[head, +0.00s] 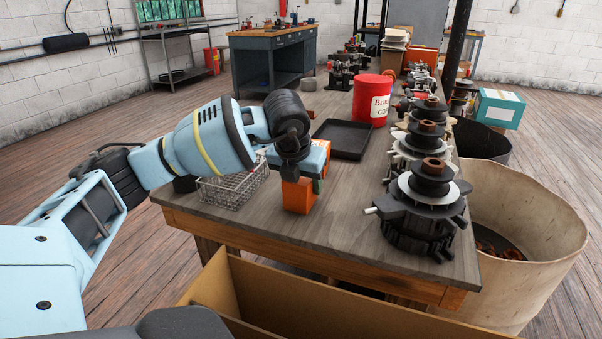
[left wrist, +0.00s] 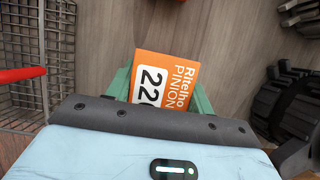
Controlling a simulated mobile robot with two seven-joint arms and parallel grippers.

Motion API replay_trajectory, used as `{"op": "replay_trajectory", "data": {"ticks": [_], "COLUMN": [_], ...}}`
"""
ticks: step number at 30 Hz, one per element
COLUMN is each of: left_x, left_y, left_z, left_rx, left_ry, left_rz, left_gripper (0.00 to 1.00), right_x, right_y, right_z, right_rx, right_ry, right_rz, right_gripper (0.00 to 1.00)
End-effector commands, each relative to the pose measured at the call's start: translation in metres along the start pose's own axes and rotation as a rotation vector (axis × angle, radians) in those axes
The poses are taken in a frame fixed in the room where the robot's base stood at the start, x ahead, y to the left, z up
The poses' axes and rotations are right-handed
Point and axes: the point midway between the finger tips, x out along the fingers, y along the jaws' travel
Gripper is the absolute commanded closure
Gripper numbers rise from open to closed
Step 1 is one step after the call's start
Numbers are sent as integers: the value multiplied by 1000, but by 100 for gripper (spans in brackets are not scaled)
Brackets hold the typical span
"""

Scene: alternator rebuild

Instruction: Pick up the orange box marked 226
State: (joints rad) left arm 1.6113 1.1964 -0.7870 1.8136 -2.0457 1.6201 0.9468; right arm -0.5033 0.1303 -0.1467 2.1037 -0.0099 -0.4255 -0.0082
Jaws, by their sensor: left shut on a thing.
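The orange box (head: 298,196) is at the near left part of the workbench, below my left gripper. In the left wrist view its label (left wrist: 165,80) reads "PINION" and a number starting 22; the last digit is partly hidden by my gripper body. My left gripper (head: 301,178) points down and is shut on the box, with its green fingers (left wrist: 163,93) on either side of it. I cannot tell whether the box's underside touches the bench top. My right gripper is not in view.
A wire basket (head: 232,188) stands just left of the box; its red handle (left wrist: 22,74) shows in the wrist view. A black tray (head: 343,139) lies behind, near a red can (head: 371,99). Alternator parts (head: 424,210) line the bench's right side. An open cardboard box (head: 215,290) is in front.

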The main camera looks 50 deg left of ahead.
Motion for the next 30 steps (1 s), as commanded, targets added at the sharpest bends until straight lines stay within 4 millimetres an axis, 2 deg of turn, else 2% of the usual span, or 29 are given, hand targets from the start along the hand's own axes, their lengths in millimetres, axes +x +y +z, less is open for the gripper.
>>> {"op": "replay_trajectory", "data": {"ticks": [2,11,14,24,30], "left_x": [0,-5,-17,-75,-91], "left_y": [0,0,-1,-1,0], "left_z": [0,3,8,31,38], "left_rx": [0,-1,0,-1,0], "left_ry": [0,-3,-3,-4,-2], "left_rz": [0,-2,-2,-4,-2], "left_gripper": [74,74,74,74,74], "right_x": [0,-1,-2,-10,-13], "right_y": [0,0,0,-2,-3], "right_z": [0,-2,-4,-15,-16], "right_rx": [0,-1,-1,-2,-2], "right_ry": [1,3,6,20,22], "right_rz": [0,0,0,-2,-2], "right_gripper": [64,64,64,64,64]}}
